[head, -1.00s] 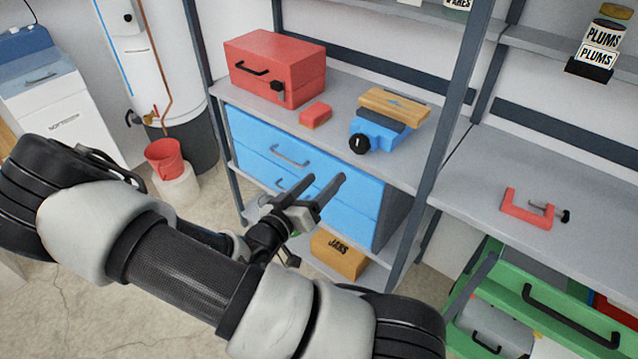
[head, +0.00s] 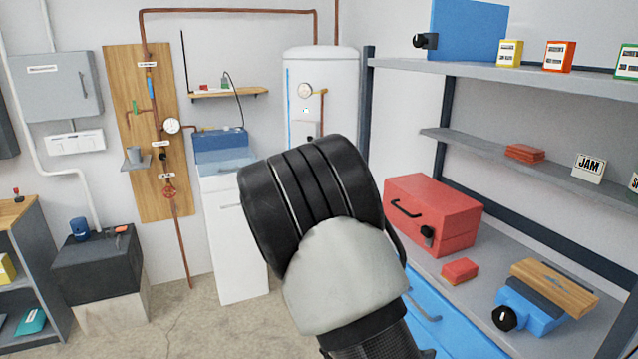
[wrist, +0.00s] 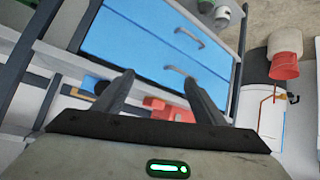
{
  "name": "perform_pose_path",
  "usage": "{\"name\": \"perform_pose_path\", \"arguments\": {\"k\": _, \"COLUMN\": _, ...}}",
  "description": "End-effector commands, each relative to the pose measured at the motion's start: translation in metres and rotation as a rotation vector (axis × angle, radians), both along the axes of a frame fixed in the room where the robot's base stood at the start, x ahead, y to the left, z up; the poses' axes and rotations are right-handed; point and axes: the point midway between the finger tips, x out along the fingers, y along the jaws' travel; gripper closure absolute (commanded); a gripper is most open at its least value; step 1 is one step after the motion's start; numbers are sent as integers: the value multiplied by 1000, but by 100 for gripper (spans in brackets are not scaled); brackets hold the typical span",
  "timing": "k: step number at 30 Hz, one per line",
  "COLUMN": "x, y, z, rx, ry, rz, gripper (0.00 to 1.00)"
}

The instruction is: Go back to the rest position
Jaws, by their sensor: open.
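My gripper (wrist: 160,84) shows in the wrist view with its two fingers apart and nothing between them. It is outside the head view, where a bent part of my arm fills the lower middle. In the wrist view, a blue drawer unit (wrist: 140,38) lies beyond the fingertips, seen tilted. Its blue front also shows at the lower right of the head view (head: 450,325), partly hidden by my arm.
A red toolbox (head: 440,215), a red block (head: 460,271) and a blue vise (head: 530,318) with a wooden board (head: 555,287) stand on the grey shelf at right. A red bucket (wrist: 284,64) is at right in the wrist view. Bare floor (head: 195,320) lies at lower left.

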Motion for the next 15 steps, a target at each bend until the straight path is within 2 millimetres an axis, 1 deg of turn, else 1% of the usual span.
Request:
{"name": "perform_pose_path", "arguments": {"k": 1, "x": 8, "y": 20, "z": 21, "rx": 124, "ry": 0, "rz": 36, "gripper": 35}}
{"name": "perform_pose_path", "arguments": {"k": 2, "x": 11, "y": 34, "z": 30, "rx": 189, "ry": 5, "rz": 65, "gripper": 35}}
{"name": "perform_pose_path", "arguments": {"k": 3, "x": 14, "y": 50, "z": 43, "rx": 270, "ry": 12, "rz": 107, "gripper": 35}}
{"name": "perform_pose_path", "arguments": {"k": 4, "x": 15, "y": 62, "z": 55, "rx": 324, "ry": 18, "rz": 139, "gripper": 35}}
{"name": "perform_pose_path", "arguments": {"k": 5, "x": 16, "y": 74, "z": 69, "rx": 375, "ry": 23, "rz": 173, "gripper": 35}}
{"name": "perform_pose_path", "arguments": {"k": 6, "x": 15, "y": 88, "z": 88, "rx": 437, "ry": 30, "rz": 222, "gripper": 35}}
{"name": "perform_pose_path", "arguments": {"k": 8, "x": 10, "y": 107, "z": 119, "rx": 513, "ry": 41, "rz": 297, "gripper": 35}}
{"name": "perform_pose_path", "arguments": {"k": 9, "x": 5, "y": 117, "z": 141, "rx": 553, "ry": 49, "rz": 350, "gripper": 35}}
{"name": "perform_pose_path", "arguments": {"k": 11, "x": -7, "y": 129, "z": 175, "rx": 594, "ry": 62, "rz": 429, "gripper": 35}}
{"name": "perform_pose_path", "arguments": {"k": 12, "x": -17, "y": 134, "z": 197, "rx": 612, "ry": 74, "rz": 478, "gripper": 35}}
{"name": "perform_pose_path", "arguments": {"k": 14, "x": -35, "y": 138, "z": 228, "rx": 619, "ry": 96, "rz": 549, "gripper": 35}}
{"name": "perform_pose_path", "arguments": {"k": 15, "x": -49, "y": 138, "z": 247, "rx": 612, "ry": 112, "rz": 593, "gripper": 35}}
